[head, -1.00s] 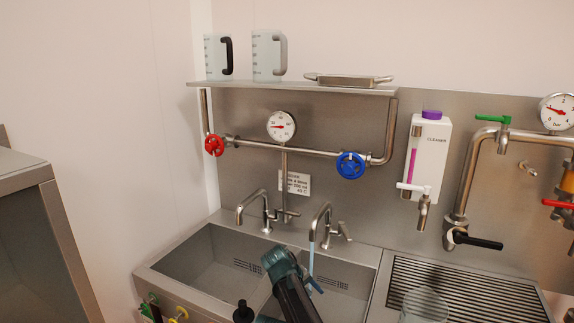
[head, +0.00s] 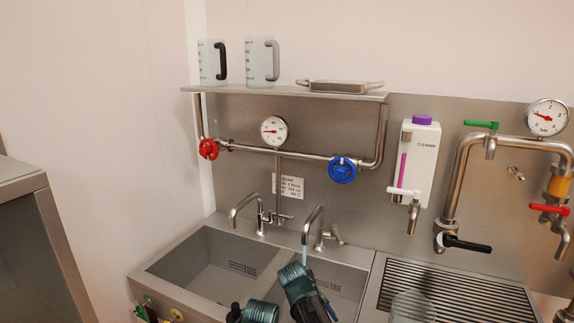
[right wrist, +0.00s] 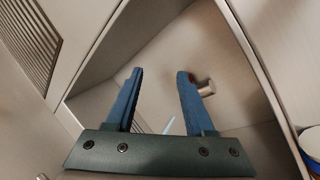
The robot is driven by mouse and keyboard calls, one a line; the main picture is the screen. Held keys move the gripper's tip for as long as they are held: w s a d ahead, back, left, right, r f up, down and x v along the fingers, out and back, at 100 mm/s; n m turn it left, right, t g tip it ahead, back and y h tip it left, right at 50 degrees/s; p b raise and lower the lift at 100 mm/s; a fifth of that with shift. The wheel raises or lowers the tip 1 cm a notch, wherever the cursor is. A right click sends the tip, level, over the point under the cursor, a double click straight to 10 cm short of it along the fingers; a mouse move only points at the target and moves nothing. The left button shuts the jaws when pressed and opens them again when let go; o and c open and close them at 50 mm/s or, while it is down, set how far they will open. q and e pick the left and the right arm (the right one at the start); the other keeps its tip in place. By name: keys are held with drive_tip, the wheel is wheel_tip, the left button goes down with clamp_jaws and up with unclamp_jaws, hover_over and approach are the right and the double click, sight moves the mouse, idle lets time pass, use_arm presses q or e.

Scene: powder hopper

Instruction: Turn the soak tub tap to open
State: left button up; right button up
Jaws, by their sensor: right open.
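Two curved metal taps stand behind the twin sink in the head view: a left tap (head: 246,202) with a side lever and a right tap (head: 313,222) with a lever (head: 334,236) on its right. A thin stream of water (head: 304,255) falls from the right tap into the right basin. I cannot read which basin is the soak tub. My right gripper (right wrist: 157,75) is open and empty over a basin in the right wrist view; a short metal cylinder (right wrist: 206,88) is close by its right finger.
A red valve wheel (head: 208,149) and blue valve wheel (head: 342,170) sit on the pipe below the shelf (head: 290,93). A cleaner dispenser (head: 418,160) and black-handled spout (head: 465,242) are to the right. A clear jug (head: 414,305) stands on the drainer (head: 470,295). Green and yellow knobs (head: 174,315) are at the front.

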use_arm(q)
drive_tip(key=shift+w+r, duration=0.1)
drive_tip(key=shift+w, duration=0.15)
use_arm(e)
drive_tip(key=shift+s+d, duration=0.4)
drive_tip(key=shift+s, duration=0.45)
